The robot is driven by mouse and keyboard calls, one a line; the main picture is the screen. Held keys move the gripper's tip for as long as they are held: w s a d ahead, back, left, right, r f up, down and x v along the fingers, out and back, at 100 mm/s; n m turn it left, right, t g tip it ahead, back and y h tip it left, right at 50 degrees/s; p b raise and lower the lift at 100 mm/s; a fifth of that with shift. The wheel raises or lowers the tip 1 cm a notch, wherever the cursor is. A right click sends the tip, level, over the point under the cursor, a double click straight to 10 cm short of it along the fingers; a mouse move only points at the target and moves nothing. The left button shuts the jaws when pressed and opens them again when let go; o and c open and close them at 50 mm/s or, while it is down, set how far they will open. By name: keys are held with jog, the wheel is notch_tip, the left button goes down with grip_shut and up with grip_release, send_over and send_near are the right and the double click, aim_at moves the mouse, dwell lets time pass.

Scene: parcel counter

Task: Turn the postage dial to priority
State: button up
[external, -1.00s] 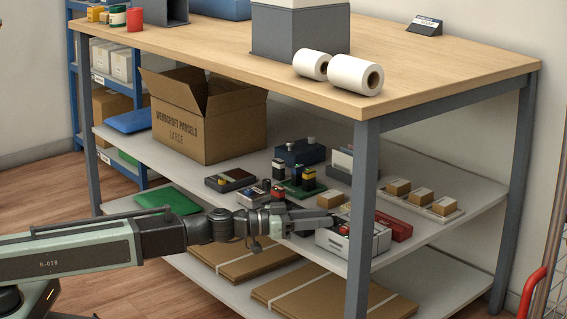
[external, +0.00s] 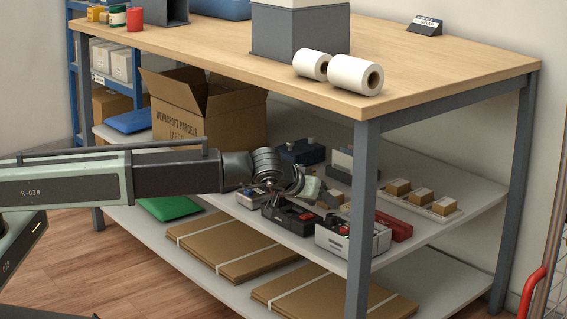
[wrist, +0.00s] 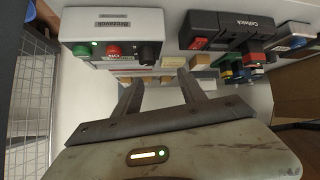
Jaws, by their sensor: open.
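Which control is the postage dial cannot be told, as its markings are unreadable. A white box (wrist: 112,25) at the upper left of the wrist view carries a green button (wrist: 82,50), a red button (wrist: 115,51) and a black knob (wrist: 151,51). It also stands near the shelf's front edge in the external view (external: 340,239). A black box (wrist: 228,24) to its right has a red switch (wrist: 195,43); it shows left of the white box externally (external: 290,217). My gripper (wrist: 157,84) is open and empty, its fingers apart from and below the boxes in the wrist view.
More small devices (wrist: 290,36) lie right of the black box. A cardboard carton (external: 195,125) stands farther left on the shelf. The tabletop (external: 200,55) lies above, and a table leg (external: 362,200) stands beside the white box. Flat cartons (external: 240,250) lie below.

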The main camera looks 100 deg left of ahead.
jog(key=s+d+m+g+h+p, duration=0.15)
jog(key=d+g+h+p, duration=0.3)
jog(key=d, duration=0.75)
send_near(332, 215)
jog(key=shift+n, duration=0.25)
jog(key=x, duration=0.5)
jog(key=shift+w+f, duration=0.1)
jog(key=shift+f, duration=0.25)
jog(key=b+x, duration=0.3)
jog(key=shift+a, duration=0.15)
grip_shut()
